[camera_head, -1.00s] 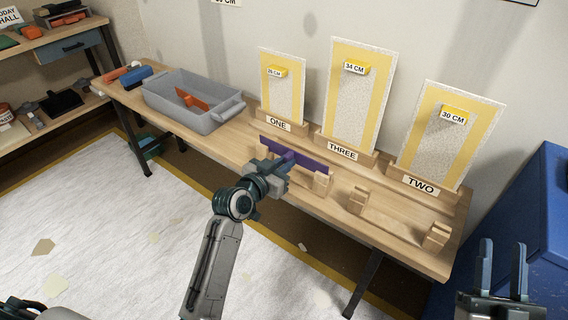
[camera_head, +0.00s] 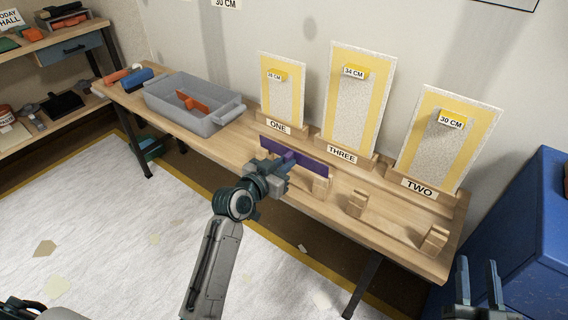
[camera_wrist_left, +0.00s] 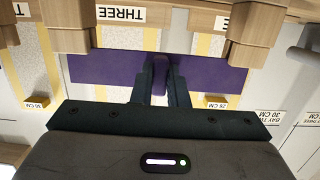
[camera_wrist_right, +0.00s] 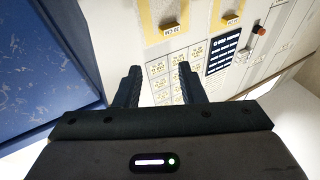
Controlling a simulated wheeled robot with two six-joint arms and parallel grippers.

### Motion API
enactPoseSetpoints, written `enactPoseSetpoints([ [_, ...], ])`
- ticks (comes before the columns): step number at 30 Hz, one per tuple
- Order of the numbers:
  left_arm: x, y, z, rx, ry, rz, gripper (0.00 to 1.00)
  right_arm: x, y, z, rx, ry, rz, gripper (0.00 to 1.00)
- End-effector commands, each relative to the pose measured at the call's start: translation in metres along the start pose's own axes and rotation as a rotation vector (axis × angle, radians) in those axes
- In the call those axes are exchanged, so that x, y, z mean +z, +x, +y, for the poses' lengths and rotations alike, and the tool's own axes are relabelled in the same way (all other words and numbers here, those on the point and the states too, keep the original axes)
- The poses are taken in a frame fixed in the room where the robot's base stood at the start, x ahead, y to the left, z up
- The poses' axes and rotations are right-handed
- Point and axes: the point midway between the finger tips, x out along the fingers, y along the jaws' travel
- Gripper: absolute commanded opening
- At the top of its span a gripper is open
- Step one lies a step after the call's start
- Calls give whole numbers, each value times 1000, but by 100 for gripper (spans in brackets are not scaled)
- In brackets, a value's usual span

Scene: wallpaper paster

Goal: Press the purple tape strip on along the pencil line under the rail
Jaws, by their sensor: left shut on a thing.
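The long purple tape strip (camera_head: 310,163) is tilted in the picture over the bench, between the board labelled ONE and the wooden blocks at the front. My left gripper (camera_head: 287,160) is shut on the strip's raised purple grip, which shows between its fingers in the left wrist view (camera_wrist_left: 160,78). The strip (camera_wrist_left: 100,68) spans both sides of the fingers there. Whether it touches the wood is unclear. My right gripper (camera_head: 479,268) is open and empty, low at the right; it also shows in the right wrist view (camera_wrist_right: 158,88). I cannot make out the pencil line or the rail.
Boards ONE (camera_head: 270,88), THREE (camera_head: 338,100) and TWO (camera_head: 426,130) stand along the back of the bench (camera_head: 385,222). A grey bin (camera_head: 190,112) holding an orange item stands left. Wooden blocks (camera_head: 357,203) line the front. A blue cabinet (camera_head: 525,220) is at right.

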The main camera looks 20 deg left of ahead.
Motion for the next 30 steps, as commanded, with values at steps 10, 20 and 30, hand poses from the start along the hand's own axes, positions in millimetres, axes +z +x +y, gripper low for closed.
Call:
enactPoseSetpoints([
  [10, -5, -1, 0, 0, 0, 0, 0, 22, -9, 0, 1, 14, -122, 36],
  [20, -8, -1, 0, 0, 0, 0, 0, 38, -17, -1, 2, 26, -222, 36],
  [30, -12, -2, 0, 0, 0, 0, 0, 54, -25, -3, 4, 43, -319, 36],
])
